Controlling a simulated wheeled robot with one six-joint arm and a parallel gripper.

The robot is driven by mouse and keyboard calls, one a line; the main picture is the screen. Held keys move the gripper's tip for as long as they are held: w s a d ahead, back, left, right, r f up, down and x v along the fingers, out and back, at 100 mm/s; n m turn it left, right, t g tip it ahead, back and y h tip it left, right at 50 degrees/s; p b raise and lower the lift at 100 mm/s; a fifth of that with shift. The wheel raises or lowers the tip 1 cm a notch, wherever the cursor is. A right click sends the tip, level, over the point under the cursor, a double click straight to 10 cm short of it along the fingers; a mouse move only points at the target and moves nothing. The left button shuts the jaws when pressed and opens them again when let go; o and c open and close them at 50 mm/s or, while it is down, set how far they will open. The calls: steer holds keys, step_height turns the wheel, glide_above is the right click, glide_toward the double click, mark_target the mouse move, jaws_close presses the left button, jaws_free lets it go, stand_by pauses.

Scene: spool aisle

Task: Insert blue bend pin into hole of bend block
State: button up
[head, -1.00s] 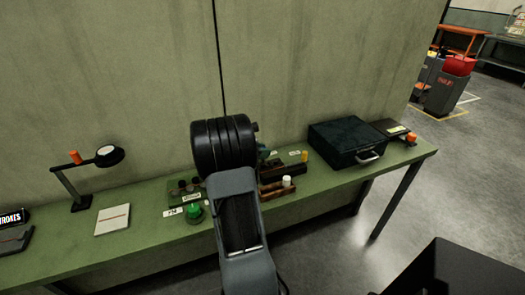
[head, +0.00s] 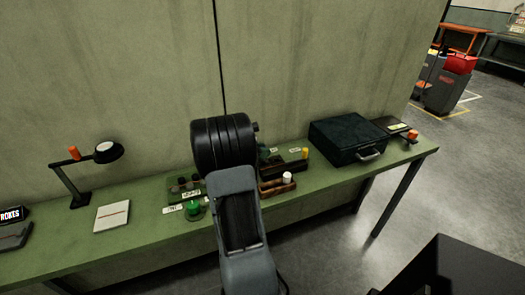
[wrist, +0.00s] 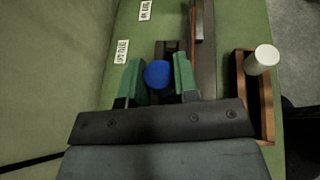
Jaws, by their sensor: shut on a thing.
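In the wrist view my gripper (wrist: 158,82) has its two green fingers closed on the blue pin (wrist: 158,74), whose round blue top shows between them. A dark block (wrist: 206,62) lies just right of and beyond the fingers, and a smaller dark piece shows right behind the pin. I take the dark block to be the bend block; its hole is not visible. In the head view the dark block (head: 290,165) sits on the bench, right of my arm. There my arm hides most of the gripper and the pin.
A wooden tray (wrist: 241,72) with a white-capped cylinder (wrist: 262,59) stands close on the right. White labels lie left of the fingers. On the green bench (head: 140,222) are a green-capped item (head: 194,209), a dark case (head: 346,140) and a lamp (head: 80,170).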

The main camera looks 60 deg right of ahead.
steer(key=shift+f, duration=0.15)
steer(key=shift+f+b, duration=1.2)
steer(key=shift+f, duration=0.4)
steer(key=o, duration=1)
steer(key=v, duration=1.3)
steer(key=shift+w+a+r+p, duration=0.15)
steer(key=shift+w+a+p, duration=0.05)
steer(key=shift+a+p, duration=0.15)
steer(key=shift+d, duration=0.1)
